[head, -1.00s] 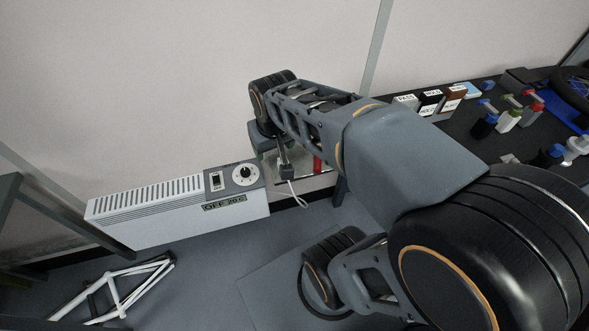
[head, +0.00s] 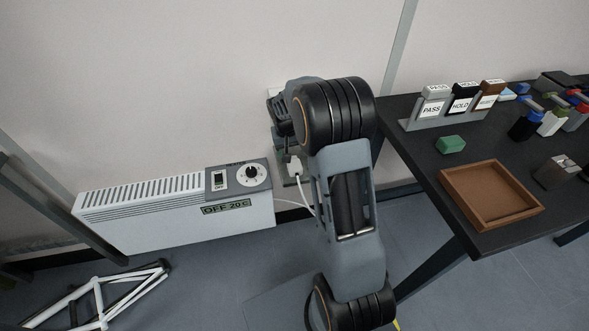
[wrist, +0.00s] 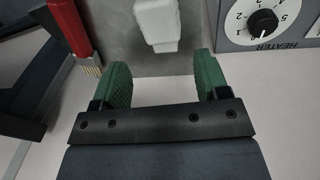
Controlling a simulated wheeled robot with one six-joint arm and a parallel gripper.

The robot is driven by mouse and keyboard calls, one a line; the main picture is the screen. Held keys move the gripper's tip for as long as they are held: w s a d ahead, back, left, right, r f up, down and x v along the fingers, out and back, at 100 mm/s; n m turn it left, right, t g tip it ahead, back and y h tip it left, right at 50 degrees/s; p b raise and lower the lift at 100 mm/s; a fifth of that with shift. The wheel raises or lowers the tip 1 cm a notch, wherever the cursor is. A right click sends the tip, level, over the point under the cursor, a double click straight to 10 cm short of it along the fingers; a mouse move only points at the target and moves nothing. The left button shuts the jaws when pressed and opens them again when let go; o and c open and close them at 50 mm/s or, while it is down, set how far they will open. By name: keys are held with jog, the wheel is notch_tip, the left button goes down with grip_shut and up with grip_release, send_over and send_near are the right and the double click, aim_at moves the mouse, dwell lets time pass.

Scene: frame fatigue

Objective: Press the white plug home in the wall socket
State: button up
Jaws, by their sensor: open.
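The white plug (head: 293,165) is at the wall just right of the heater, with a white cord hanging from it, in the head view. In the wrist view the plug (wrist: 157,22) shows at the top centre against a grey plate (wrist: 187,64). My gripper (wrist: 162,74), with green pads, is open and empty. The plug lies just beyond the fingertips, roughly in line with the gap between them, and appears apart from both. In the head view my arm hides most of the gripper. How far the plug sits in the socket cannot be told.
A white heater (head: 170,215) with a dial stands left of the plug; its dial (wrist: 262,22) is at the upper right in the wrist view. A red object (wrist: 74,28) is close to the left finger. A dark table (head: 420,160) with a brown tray (head: 462,222) stands right.

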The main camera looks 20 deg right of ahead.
aim_at(294, 163)
jog(key=shift+w+d+f+b, duration=0.1)
jog(key=shift+d+f+b, duration=0.15)
jog(key=shift+f, duration=1.1)
jog(key=shift+w+d+f+b, duration=0.1)
jog(key=shift+f+b, duration=0.2)
jog(key=shift+f, duration=1.05)
jog(key=shift+d+f+b, duration=0.2)
jog(key=shift+f+b, duration=0.05)
jog(key=shift+f, duration=1.1)
jog(key=c, duration=0.8)
